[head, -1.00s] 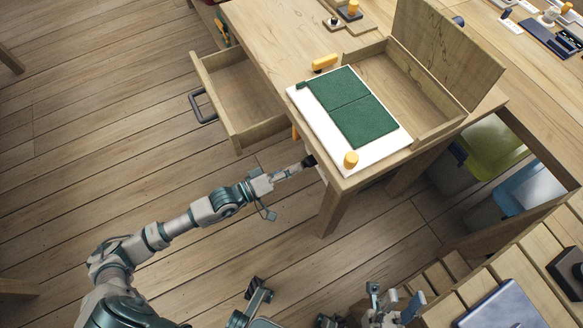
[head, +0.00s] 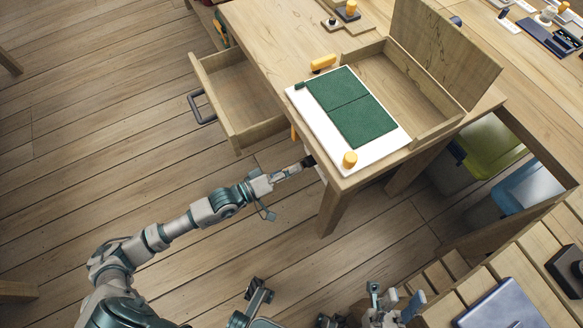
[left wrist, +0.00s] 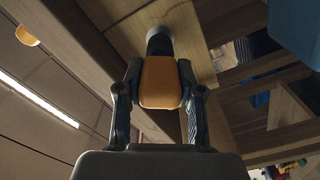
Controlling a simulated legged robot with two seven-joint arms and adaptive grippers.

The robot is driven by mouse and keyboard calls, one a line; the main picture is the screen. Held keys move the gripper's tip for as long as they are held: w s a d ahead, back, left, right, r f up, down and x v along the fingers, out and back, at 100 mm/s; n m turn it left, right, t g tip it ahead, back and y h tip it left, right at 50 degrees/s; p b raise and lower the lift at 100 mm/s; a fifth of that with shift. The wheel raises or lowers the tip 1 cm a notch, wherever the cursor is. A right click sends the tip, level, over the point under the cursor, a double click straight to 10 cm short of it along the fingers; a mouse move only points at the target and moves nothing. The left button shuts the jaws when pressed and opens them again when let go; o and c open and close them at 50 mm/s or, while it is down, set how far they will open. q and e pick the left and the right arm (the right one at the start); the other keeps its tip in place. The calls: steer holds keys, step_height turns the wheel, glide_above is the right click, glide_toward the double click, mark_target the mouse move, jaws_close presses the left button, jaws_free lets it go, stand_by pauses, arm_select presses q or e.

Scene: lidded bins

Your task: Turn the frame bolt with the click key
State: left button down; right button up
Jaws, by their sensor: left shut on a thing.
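My left gripper (head: 300,165) is at the near side of the wooden table, just below its edge by the front leg. In the left wrist view it is shut on the orange handle of the click key (left wrist: 160,82). The key's dark round end (left wrist: 159,42) points away from me and meets or nearly meets a wooden part of the table frame (left wrist: 185,28). The frame bolt cannot be seen; the key's end covers that spot. My right gripper (head: 390,305) is low at the bottom of the head view, partly cut off, its finger state unclear.
An open drawer (head: 240,95) juts out left of the table. A white board with green pads (head: 375,155) and an open-lidded wooden box (head: 400,82) are on the tabletop. Green (head: 490,150) and blue (head: 530,187) bins stand beneath. Floor around my left arm is clear.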

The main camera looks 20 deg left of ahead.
arm_select(q)
steer(key=shift+x, duration=0.95)
stand_by(0.4)
steer(key=shift+m, duration=1.2)
steer(key=shift+m+b, duration=0.4)
steer(key=shift+m, duration=0.8)
steer(key=shift+s+a, duration=0.1)
steer(key=shift+s+a+f, duration=0.1)
steer(key=shift+s+a, duration=0.15)
steer(key=shift+s, duration=0.35)
steer(key=shift+v, duration=1.45)
steer(key=shift+a, duration=0.1)
